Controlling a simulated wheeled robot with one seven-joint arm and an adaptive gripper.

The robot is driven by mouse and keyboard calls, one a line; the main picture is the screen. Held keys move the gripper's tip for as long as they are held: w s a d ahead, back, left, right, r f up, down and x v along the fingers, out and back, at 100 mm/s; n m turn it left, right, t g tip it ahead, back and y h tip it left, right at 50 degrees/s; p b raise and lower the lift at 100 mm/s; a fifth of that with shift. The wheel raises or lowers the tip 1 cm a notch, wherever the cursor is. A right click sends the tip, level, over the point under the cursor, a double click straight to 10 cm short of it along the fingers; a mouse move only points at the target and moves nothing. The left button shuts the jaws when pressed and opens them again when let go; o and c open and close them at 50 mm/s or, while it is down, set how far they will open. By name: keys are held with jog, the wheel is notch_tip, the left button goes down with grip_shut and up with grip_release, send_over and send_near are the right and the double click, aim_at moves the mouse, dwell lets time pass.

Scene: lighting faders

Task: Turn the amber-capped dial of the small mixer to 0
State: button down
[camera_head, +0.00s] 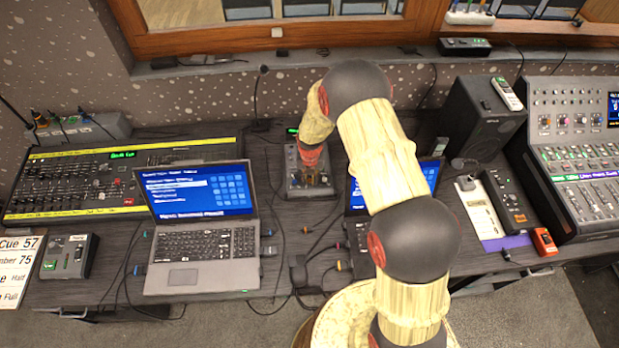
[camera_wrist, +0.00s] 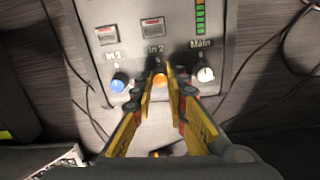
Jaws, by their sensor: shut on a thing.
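The small mixer (camera_head: 293,176) is a grey box on the desk between the two laptops, partly hidden by my arm in the head view. In the wrist view the mixer's panel (camera_wrist: 135,55) shows three dials in a row. The amber-capped dial (camera_wrist: 160,80) is the middle one, under the label "In 2". A blue-capped dial (camera_wrist: 119,83) is to its left under "In 1", and a white-capped dial (camera_wrist: 205,75) to its right under "Main". My gripper (camera_wrist: 160,77) is shut on the amber-capped dial, and its fingers cover much of it. The dial's pointer is hidden.
The left laptop (camera_head: 200,245) stands beside the mixer, and another laptop (camera_head: 418,177) is partly behind my arm. A black speaker (camera_head: 482,120) stands at the right. Cables (camera_head: 323,245) run over the desk in front of the mixer.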

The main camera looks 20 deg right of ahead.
jog(key=shift+n, duration=0.6)
jog(key=c, duration=1.7)
grip_release()
jog(key=shift+c, duration=0.2)
notch_tip(320, 180, up, 12)
jog(key=s, duration=0.1)
jog(key=shift+s+a, duration=0.15)
jog(key=shift+f, duration=0.1)
